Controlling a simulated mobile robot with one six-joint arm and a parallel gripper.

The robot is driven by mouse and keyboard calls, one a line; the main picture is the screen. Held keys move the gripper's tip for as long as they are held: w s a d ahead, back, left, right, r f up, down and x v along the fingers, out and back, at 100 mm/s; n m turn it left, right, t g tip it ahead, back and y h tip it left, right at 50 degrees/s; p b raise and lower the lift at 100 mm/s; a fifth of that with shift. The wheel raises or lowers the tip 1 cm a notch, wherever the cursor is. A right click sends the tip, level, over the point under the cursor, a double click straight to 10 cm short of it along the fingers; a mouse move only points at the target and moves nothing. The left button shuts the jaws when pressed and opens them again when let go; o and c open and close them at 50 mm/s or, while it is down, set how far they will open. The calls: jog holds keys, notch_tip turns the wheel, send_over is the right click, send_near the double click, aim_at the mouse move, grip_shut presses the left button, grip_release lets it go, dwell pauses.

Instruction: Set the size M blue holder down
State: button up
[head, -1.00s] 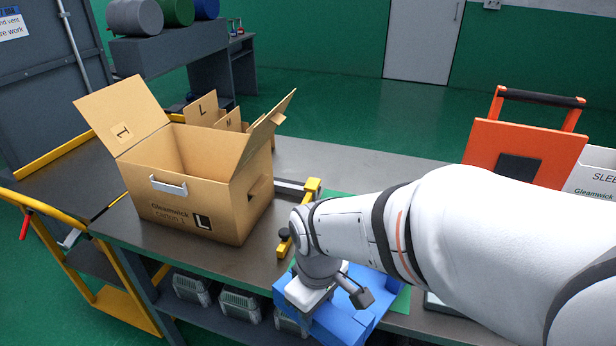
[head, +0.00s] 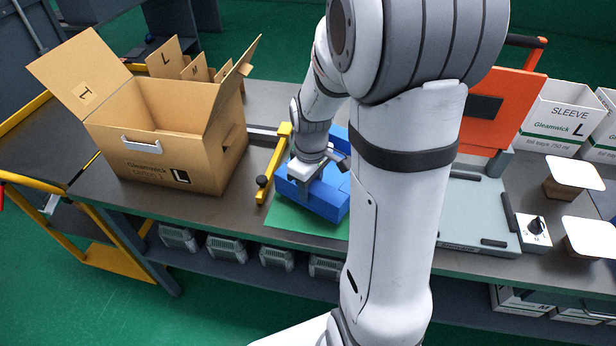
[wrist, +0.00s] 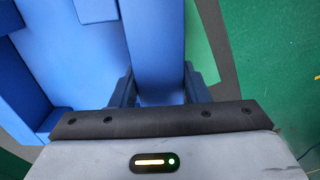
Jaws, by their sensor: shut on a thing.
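The blue holder (head: 322,198) is at the green mat (head: 285,222) on the workbench, to the right of the open carton. My gripper (head: 304,186) is above its front left part, pointing down. In the wrist view my gripper (wrist: 160,92) has a finger on each side of one blue wall of the holder (wrist: 155,40) and is shut on it. I cannot tell whether the holder's underside touches the mat. No size mark shows on it, and my arm hides part of its right side.
A yellow clamp bar (head: 274,165) stands close on the holder's left. An open carton marked L (head: 165,160) is farther left. A grey flat device (head: 475,215) and an orange panel (head: 500,110) are to the right. The bench's front edge is close to the mat.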

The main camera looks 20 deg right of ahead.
jog(key=shift+w+d, duration=0.3)
jog(key=shift+w, duration=0.2)
jog(key=shift+w+d, duration=0.25)
jog(key=shift+w, duration=0.2)
jog(key=shift+f+p, duration=0.35)
jog(key=shift+f, duration=1.35)
jog(key=shift+f, duration=0.1)
jog(key=shift+f, duration=0.15)
jog(key=o, duration=1.3)
jog(key=shift+o, duration=0.2)
